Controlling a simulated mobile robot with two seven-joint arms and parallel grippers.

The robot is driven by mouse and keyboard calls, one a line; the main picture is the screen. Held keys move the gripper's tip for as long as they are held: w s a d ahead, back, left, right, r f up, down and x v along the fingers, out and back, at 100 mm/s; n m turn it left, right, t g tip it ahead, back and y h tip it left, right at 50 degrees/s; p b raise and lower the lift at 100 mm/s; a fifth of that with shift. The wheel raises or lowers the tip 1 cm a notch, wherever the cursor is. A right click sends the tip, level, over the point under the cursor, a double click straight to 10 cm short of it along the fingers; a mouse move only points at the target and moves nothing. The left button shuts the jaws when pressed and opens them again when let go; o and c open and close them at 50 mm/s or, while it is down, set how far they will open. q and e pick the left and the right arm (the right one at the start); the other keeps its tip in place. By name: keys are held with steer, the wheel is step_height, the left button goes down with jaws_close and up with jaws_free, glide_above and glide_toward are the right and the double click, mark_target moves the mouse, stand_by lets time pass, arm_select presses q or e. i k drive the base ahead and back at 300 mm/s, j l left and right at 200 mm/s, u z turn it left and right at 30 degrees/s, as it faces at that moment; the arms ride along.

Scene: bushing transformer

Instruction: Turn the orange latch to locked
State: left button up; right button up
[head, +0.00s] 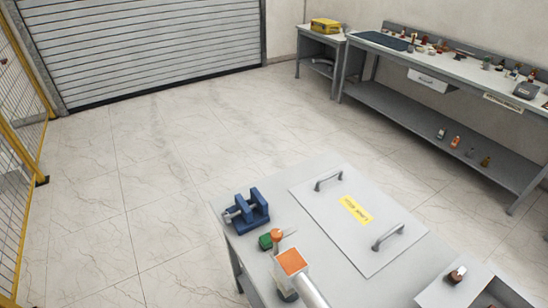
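A small orange part (277,235), which looks like the latch, is at the left side of the grey table, beside a green block (265,242). A short light piece sticks out to its right. It is too small to tell its position. Close in front is a larger block with an orange square top (291,261). A pale tube (313,292) runs from it to the bottom edge. I cannot tell whether these two belong to my arm. I see no gripper fingers in the head view.
A blue vise-like fixture (247,212) stands at the table's left corner. A grey panel (318,213) with two handles and a yellow label (356,210) lies on the table. A tray (440,297) is at bottom right. A workbench (440,62) stands behind; the floor at left is clear.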

mark_target(276, 235)
steer(key=i+j+z, duration=0.4)
steer(key=j, duration=0.15)
steer(key=k, duration=0.5)
steer(key=i+j+u, duration=0.25)
steer(key=i, duration=0.55)
steer(key=l, duration=0.1)
